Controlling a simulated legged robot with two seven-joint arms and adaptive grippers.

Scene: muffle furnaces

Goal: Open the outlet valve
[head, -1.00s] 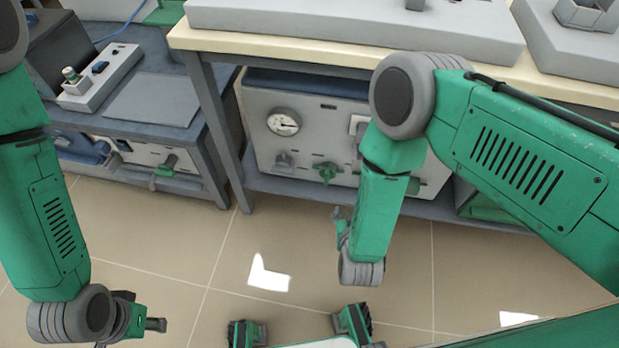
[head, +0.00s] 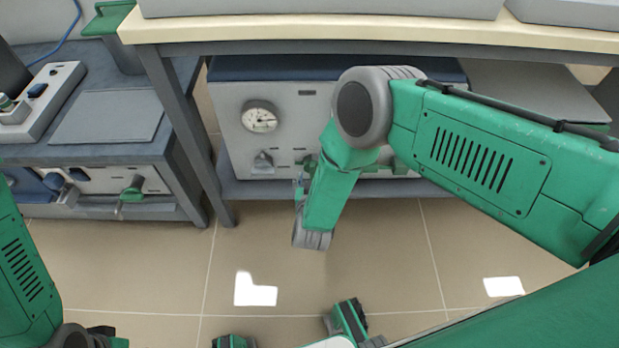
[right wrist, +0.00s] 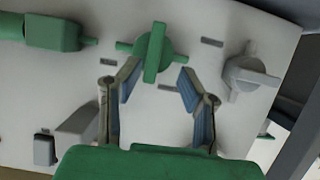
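A green valve handle (right wrist: 153,52) on the pale front panel sits just ahead of my right gripper in the right wrist view. My right gripper (right wrist: 158,82) is open, its two fingers spread on either side below the handle, with nothing between the fingertips. A grey valve knob (right wrist: 250,75) is to the right of it. In the head view the green handle (head: 312,160) is partly hidden by my right arm, and the grey knob (head: 263,162) is left of it. No label tells which is the outlet valve.
Another panel with a green-handled valve (head: 133,188) is further left. The tiled floor (head: 380,260) is clear.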

